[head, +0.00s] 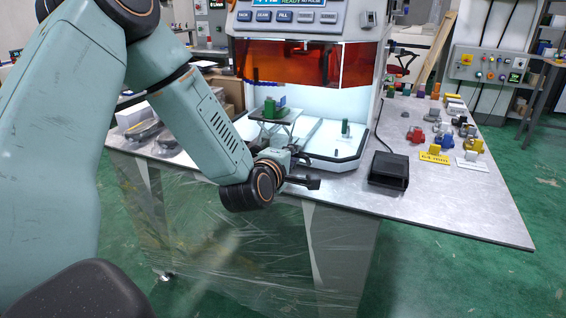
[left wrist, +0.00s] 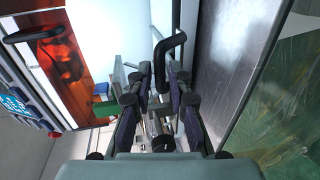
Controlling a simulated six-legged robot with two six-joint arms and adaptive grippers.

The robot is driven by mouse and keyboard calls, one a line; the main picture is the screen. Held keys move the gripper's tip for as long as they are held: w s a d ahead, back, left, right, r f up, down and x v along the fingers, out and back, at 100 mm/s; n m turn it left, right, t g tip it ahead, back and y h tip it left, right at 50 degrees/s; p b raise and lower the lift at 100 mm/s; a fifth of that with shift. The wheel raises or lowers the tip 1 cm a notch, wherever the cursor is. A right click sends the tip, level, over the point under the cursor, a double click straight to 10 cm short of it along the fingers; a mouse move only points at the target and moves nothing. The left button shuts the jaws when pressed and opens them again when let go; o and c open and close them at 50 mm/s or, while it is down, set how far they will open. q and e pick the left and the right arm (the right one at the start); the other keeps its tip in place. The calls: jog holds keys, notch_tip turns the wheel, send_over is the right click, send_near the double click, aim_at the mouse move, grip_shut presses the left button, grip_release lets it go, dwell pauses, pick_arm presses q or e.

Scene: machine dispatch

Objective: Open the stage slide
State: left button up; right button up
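The machine (head: 292,20) stands at the back of the table with its orange window (head: 290,66) raised above a bright white chamber. Inside, a stage (head: 272,132) carries a green part (head: 272,108), which also shows in the left wrist view (left wrist: 104,108). My left gripper (head: 308,170) is at the front edge of the chamber, its fingers apart. In the left wrist view a bent black bar (left wrist: 170,46) reaches down between the fingertips of the left gripper (left wrist: 160,78); I cannot tell whether they touch it. My right gripper is out of view.
A black box with a cable (head: 388,171) sits right of the chamber. Coloured parts and a yellow "64 mm" label (head: 434,158) lie farther right on the metal table (head: 440,205). Grey items (head: 140,128) lie at the left. The table's front edge is close below the left gripper.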

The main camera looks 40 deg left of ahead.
pick_arm(q)
jog(key=v, duration=1)
jog(key=shift+s+r, duration=0.1)
jog(key=shift+s, duration=0.05)
dwell(0.3)
jog(key=s+d+f+m+g+h, duration=0.2)
jog(key=s+d+f+m+g, duration=0.15)
jog(key=f+m, duration=0.35)
jog(key=s+d+f+m+g+h, duration=0.2)
jog(key=d+f+m+g, duration=0.15)
jog(key=f+m, duration=0.4)
jog(key=s+d+f+m+g, duration=0.2)
jog(key=s+f+g, duration=0.2)
jog(key=s+f, duration=0.5)
jog(key=s+d+f+m+g, duration=0.3)
jog(key=s+f, duration=0.6)
jog(key=s, duration=0.6)
jog(key=shift+f+m+g, duration=0.15)
jog(key=shift+m+g, duration=0.2)
jog(key=shift+g, duration=0.25)
